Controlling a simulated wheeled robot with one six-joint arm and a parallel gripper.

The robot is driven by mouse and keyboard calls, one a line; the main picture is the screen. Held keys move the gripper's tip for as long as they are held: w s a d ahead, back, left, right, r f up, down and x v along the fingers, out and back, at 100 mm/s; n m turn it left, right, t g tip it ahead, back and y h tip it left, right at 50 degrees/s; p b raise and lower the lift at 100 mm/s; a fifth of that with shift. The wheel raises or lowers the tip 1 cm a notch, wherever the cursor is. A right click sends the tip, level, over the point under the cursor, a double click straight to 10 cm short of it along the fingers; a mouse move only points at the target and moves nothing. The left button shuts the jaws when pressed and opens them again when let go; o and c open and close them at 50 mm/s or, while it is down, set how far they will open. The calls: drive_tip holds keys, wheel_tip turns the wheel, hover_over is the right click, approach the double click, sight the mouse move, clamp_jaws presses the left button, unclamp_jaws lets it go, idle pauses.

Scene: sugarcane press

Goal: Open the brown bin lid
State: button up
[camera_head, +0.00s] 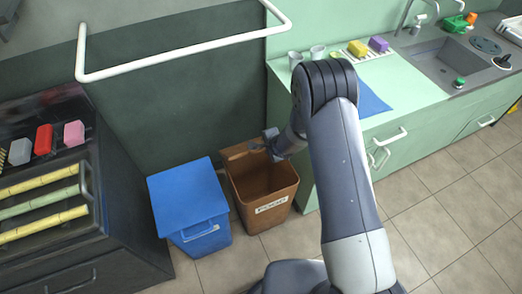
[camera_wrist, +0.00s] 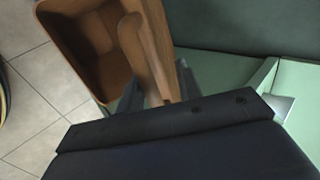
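The brown bin (camera_head: 264,205) stands on the floor with a white label on its front. Its top is uncovered and I see into its hollow inside. The brown lid (camera_head: 238,151) is raised at the back of the bin; it also shows in the wrist view (camera_wrist: 145,60), beside the bin's opening (camera_wrist: 95,55). My gripper (camera_head: 268,148) is at the lid's right part, above the back of the bin. In the wrist view my gripper (camera_wrist: 158,92) has its fingers apart, with brown lid material between them. Whether both fingers touch it is unclear.
A blue bin (camera_head: 188,195) with its lid down stands left of the brown bin. A green counter (camera_head: 300,150) with a sink is close on the right. A dark rack (camera_head: 105,235) with cane sticks is at the left. A white rail (camera_head: 185,50) crosses the wall behind.

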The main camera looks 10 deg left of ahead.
drive_tip(key=shift+s+d, duration=0.1)
idle(0.3)
drive_tip(key=w+r+p+v, duration=0.1)
drive_tip(key=p+v, duration=0.6)
drive_tip(key=v, duration=0.5)
drive_tip(key=shift+a, duration=0.3)
idle(0.5)
drive_tip(key=shift+s, duration=0.1)
idle(0.5)
